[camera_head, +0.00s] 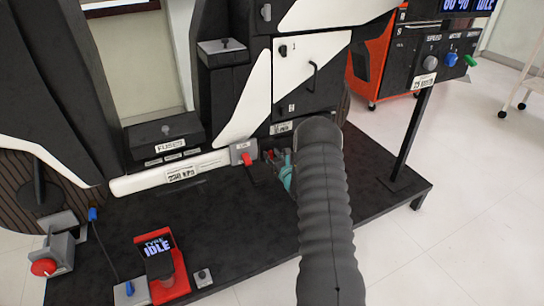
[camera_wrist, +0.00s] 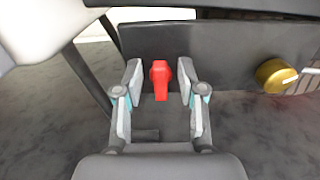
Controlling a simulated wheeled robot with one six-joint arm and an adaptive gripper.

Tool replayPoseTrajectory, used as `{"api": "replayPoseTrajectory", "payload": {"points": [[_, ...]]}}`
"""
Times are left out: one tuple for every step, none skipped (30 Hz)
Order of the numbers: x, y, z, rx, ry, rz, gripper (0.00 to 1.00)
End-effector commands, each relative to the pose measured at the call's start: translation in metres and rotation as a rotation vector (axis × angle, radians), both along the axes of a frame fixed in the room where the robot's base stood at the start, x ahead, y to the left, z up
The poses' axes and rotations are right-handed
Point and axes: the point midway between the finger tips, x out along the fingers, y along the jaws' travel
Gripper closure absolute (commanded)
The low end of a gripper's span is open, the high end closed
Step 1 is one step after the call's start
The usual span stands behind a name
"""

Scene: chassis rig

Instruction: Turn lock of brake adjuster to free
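A red lever (camera_wrist: 160,80) sits on a dark grey panel (camera_wrist: 215,60) in the wrist view, its handle pointing down in the picture. My gripper (camera_wrist: 160,76) is open, with one finger on each side of the lever and a visible gap on both sides. A gold knob (camera_wrist: 276,75) with a white mark is on the same panel, right of the gripper. In the head view my gripper (camera_head: 279,161) is low beside the rig, partly hidden by my arm; the gold knob cannot be made out there.
A grey block with a red handle (camera_head: 247,159) ends the white labelled bar (camera_head: 180,172), close left of my gripper in the head view. A red stand with an IDLE display (camera_head: 160,257) and a blue-tipped lever (camera_head: 93,215) stand on the black platform (camera_head: 235,230). A control post (camera_head: 414,130) stands right.

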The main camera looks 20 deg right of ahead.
Motion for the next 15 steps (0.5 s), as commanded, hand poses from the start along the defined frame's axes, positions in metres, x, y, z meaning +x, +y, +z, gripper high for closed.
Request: {"api": "replayPoseTrajectory", "payload": {"points": [[0.0007,0.0001,-0.0001,0.000,0.000,0.000,0.60],[0.0008,0.0001,-0.0001,0.000,0.000,0.000,0.60],[0.0009,0.0000,-0.0001,0.000,0.000,0.000,0.60],[0.0008,0.0000,-0.0001,0.000,0.000,0.000,0.60],[0.0008,0.0000,0.0000,0.000,0.000,0.000,0.60],[0.0007,0.0000,0.0000,0.000,0.000,0.000,0.60],[0.0007,0.0000,0.0001,0.000,0.000,0.000,0.60],[0.0007,0.0000,0.0001,0.000,0.000,0.000,0.65],[0.0007,0.0000,0.0001,0.000,0.000,0.000,0.75],[0.0007,0.0000,0.0002,0.000,0.000,0.000,0.83],[0.0006,0.0000,0.0002,0.000,0.000,0.000,0.90],[0.0006,0.0000,0.0002,0.000,0.000,0.000,1.00],[0.0007,0.0000,0.0002,0.000,0.000,0.000,1.00],[0.0006,0.0000,0.0003,0.000,0.000,0.000,1.00],[0.0006,0.0000,0.0003,0.000,0.000,0.000,1.00]]}}
